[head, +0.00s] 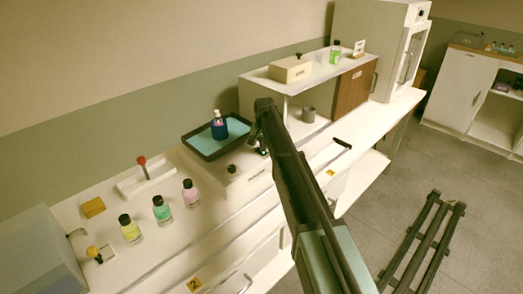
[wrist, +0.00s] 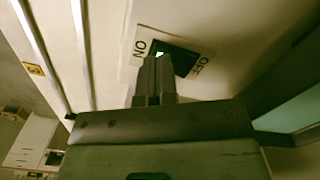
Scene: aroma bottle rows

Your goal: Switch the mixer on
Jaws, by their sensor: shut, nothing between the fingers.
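The mixer (head: 243,183) is a low white unit with a dark-rimmed, blue-surfaced tray (head: 187,141) on top. A dark blue bottle (head: 219,127) with a pink band stands on the tray. A black knob (head: 232,169) sits on the mixer's front part. In the wrist view, a black switch (wrist: 184,60) lies between the printed words ON and OFF, with a small green glow at its ON end. My gripper (wrist: 156,62) is shut and empty, its tips over or against the ON end; contact is unclear. In the head view, my gripper (head: 257,135) partly hides the switch area.
Yellow, green and pink bottles (head: 161,209) stand left of the mixer. Behind them are a white holder (head: 135,185) with a red-topped item and a yellow block (head: 93,207). A raised shelf (head: 275,78) with a box and a green bottle stands right of the mixer.

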